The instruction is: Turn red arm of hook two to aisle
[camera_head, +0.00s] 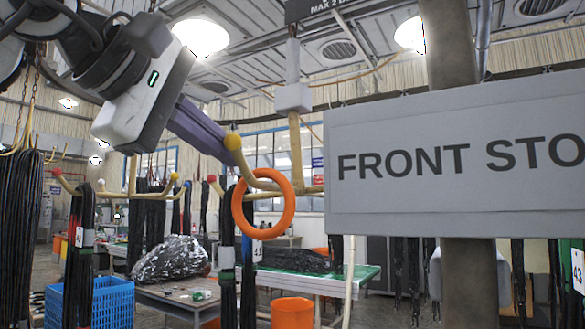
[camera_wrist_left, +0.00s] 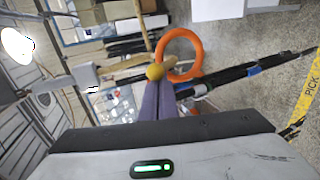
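My left gripper (camera_head: 222,148) comes in from the upper left in the head view. Its purple fingers lie together, with their tips at the yellow ball end (camera_head: 233,142) of the middle cream hook (camera_head: 296,150). The left wrist view shows the fingers (camera_wrist_left: 160,90) side by side and the ball (camera_wrist_left: 155,72) just at their tips; contact is unclear. A red ball (camera_head: 212,179) shows lower, beside the same hook. An orange ring (camera_head: 264,232) hangs around this hook. Another hook (camera_head: 130,192) at left has a red ball (camera_head: 57,172) and a yellow ball. No hook number is readable.
A grey FRONT STO sign (camera_head: 455,165) on a post blocks the right side. Dark hoses (camera_head: 228,270) hang under the hooks. A blue crate (camera_head: 105,303), an orange bin (camera_head: 292,312) and a green-topped table (camera_head: 355,280) stand below.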

